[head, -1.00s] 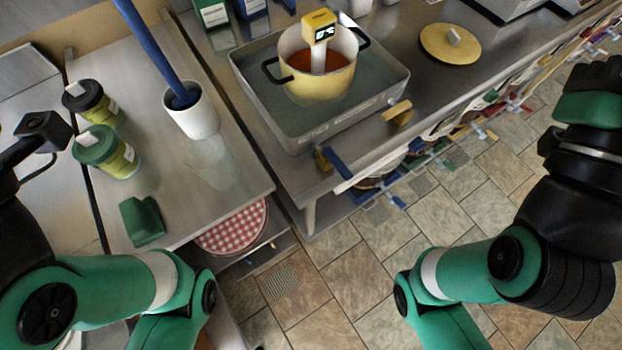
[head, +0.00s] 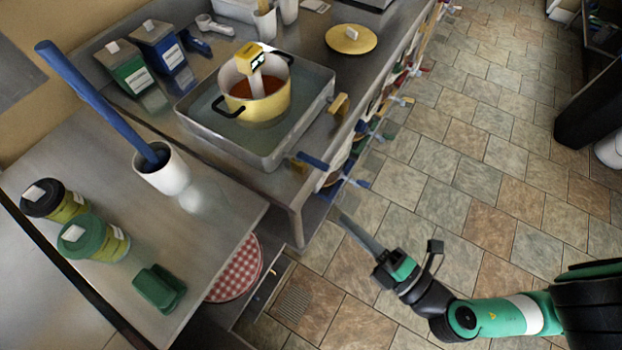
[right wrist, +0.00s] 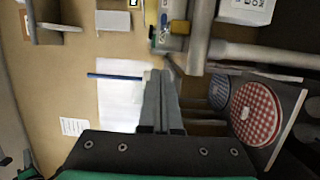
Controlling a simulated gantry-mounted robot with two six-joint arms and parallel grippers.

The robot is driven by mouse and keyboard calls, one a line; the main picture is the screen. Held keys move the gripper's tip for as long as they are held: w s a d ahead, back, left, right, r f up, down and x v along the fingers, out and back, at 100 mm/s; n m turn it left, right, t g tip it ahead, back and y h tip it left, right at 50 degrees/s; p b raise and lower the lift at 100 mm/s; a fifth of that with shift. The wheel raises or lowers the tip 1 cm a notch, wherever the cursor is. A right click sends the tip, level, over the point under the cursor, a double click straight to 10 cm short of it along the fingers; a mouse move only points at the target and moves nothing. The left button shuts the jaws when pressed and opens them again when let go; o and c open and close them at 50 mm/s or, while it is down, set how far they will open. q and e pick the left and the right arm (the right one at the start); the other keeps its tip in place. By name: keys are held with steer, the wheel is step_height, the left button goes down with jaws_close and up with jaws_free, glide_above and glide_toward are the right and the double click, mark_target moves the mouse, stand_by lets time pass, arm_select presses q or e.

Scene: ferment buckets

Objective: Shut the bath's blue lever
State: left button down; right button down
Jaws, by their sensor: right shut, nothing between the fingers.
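The blue lever (head: 313,161) sticks out at the front corner of the steel bath (head: 205,122), by a small brass valve (head: 298,166). A yellow pot (head: 262,106) with reddish contents stands in the bath. My right gripper (head: 342,215) is shut and empty, over the floor in front of the bench. It is below and right of the lever in the head view, apart from it. In the right wrist view its closed fingers (right wrist: 161,82) point away from the camera; a small blue piece by brass at the top may be the lever. My left gripper is out of view.
The left bench holds a white pot with a blue paddle (head: 95,100), two lidded jars (head: 95,240) and a green block (head: 159,288). A red-checked disc (head: 237,270) lies on the shelf below. More coloured levers line the bench front.

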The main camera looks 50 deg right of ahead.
steer(key=shift+s+a+f+y, duration=0.15)
steer(key=shift+a+y, duration=0.1)
steer(key=shift+y, duration=0.15)
glide_toward(311, 162)
steer(key=w+a, duration=0.5)
steer(key=d+p, duration=0.3)
steer(key=d, duration=0.1)
steer(key=shift+w+d+f, duration=0.1)
steer(key=shift+w+f, duration=0.25)
steer(key=shift+w, duration=0.05)
